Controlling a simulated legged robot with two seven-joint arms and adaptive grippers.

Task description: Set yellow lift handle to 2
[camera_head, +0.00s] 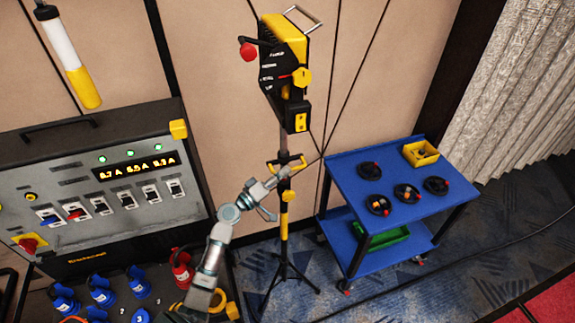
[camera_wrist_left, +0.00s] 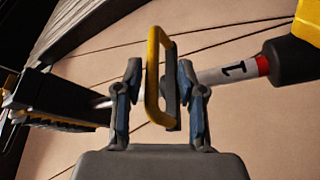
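The yellow lift handle (camera_head: 287,162) is a small loop on the pole of a tripod stand, below the yellow-and-black lamp head. In the left wrist view the handle (camera_wrist_left: 153,75) stands upright between the two fingers. My left gripper (camera_head: 270,197) is beside the pole, just below the handle in the head view. Its fingers (camera_wrist_left: 160,100) are apart on either side of the handle; a firm grip does not show. The pole section (camera_wrist_left: 232,71) carries a label "1" beside a red band. No "2" mark shows on the pole. My right gripper is out of view.
A grey power panel (camera_head: 95,185) with switches and blue plugs stands at left. The wall is close behind the pole.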

